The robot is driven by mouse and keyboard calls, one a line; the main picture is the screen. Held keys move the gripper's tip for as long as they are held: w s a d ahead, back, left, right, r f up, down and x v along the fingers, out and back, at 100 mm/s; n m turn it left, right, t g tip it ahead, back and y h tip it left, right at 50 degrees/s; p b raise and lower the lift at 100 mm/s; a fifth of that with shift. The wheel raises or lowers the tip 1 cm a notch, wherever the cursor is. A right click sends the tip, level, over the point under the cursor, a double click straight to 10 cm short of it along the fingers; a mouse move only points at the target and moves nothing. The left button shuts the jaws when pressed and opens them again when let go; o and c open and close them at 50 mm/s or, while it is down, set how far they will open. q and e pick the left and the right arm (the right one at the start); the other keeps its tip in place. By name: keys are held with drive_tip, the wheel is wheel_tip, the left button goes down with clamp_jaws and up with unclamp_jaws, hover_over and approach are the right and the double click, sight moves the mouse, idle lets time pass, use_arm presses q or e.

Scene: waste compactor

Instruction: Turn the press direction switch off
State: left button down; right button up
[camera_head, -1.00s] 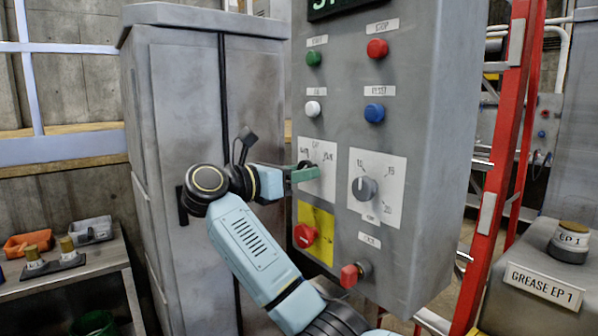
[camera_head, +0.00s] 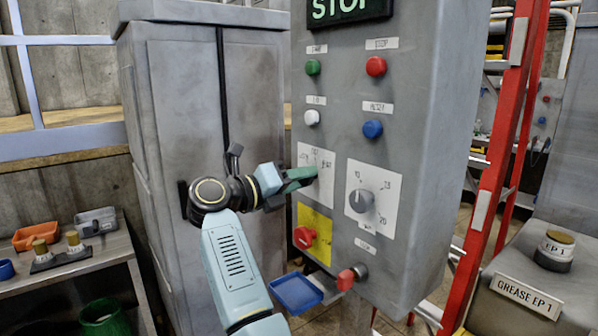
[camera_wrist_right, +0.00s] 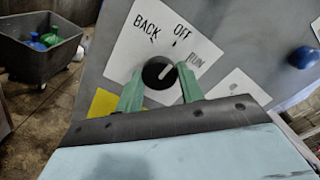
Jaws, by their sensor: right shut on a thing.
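The press direction switch (camera_wrist_right: 159,73) is a round black knob on a white plate (camera_wrist_right: 135,45) marked BACK, OFF and RUN. Its pale pointer line slants up and right in the right wrist view, towards the RUN side; whether it meets a mark exactly is hard to tell. My right gripper (camera_wrist_right: 161,88) has its green fingers on either side of the knob, shut on it. In the head view the right gripper (camera_head: 314,172) reaches the plate (camera_head: 323,158) from the left and hides most of the knob. My left gripper is not in view.
A selector dial (camera_head: 362,200) and a red emergency knob (camera_head: 304,237) sit close by, with the red key switch (camera_head: 348,278) below. Green, red, white and blue buttons are above. A red ladder (camera_head: 500,150) stands right of the panel, and a grey cabinet (camera_head: 180,110) behind my arm.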

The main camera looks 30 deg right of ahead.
drive_tip(key=shift+n, duration=0.4)
drive_tip(key=o, duration=1)
wheel_tip(320, 180, up, 9)
drive_tip(key=shift+s+f, duration=0.1)
drive_tip(key=shift+s, duration=0.05)
drive_tip(key=shift+r, duration=0.65)
